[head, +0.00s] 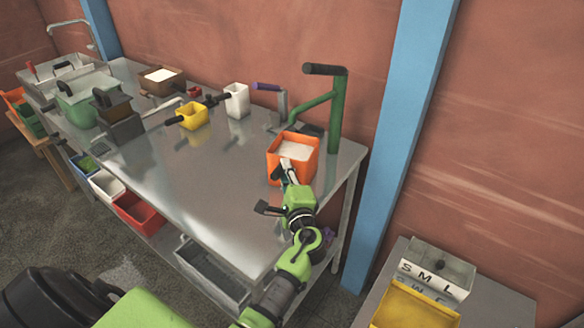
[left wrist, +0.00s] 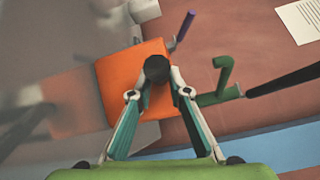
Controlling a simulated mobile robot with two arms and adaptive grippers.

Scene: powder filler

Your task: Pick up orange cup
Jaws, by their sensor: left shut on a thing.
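The orange cup (head: 279,169) is a square box with white powder inside, at the right end of the metal table. My left gripper (head: 287,174) reaches it from the front. In the left wrist view the cup (left wrist: 118,80) shows as an orange face, and a round dark handle end (left wrist: 157,68) sits between the fingertips of my left gripper (left wrist: 158,82). The gripper is shut on the cup's handle. I cannot tell whether the cup rests on the table or is just above it. My right gripper is not in view.
A green post with a crank (head: 337,115) stands just behind the cup. A yellow cup (head: 193,118) and a white cup (head: 238,103) stand further left on the metal table (head: 215,180). The table's middle is clear. A blue pillar (head: 395,130) rises at right.

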